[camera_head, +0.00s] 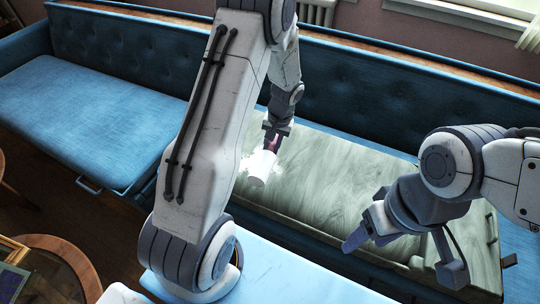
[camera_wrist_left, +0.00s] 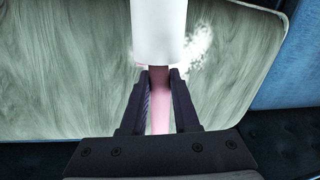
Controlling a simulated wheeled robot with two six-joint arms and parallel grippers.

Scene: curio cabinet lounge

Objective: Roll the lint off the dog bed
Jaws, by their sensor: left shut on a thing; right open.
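The dog bed (camera_head: 320,185) is a grey-green furry pad lying on the blue bench; it also fills much of the left wrist view (camera_wrist_left: 60,70). My left gripper (camera_head: 275,132) is shut on the pink handle of the lint roller (camera_head: 260,168). In the left wrist view the handle runs between the fingers (camera_wrist_left: 160,75), and the white roller head (camera_wrist_left: 159,30) lies beyond them over the bed. White lint (camera_wrist_left: 198,45) shows beside the roller head. I cannot tell whether the head touches the bed. My right gripper (camera_head: 405,258) is open and empty above the bed's right part.
The blue tufted bench (camera_head: 80,95) runs along the wall with a high backrest. A round wooden table (camera_head: 65,262) stands at the lower left. A radiator (camera_head: 316,12) and a window are behind the bench. The left bench seat is clear.

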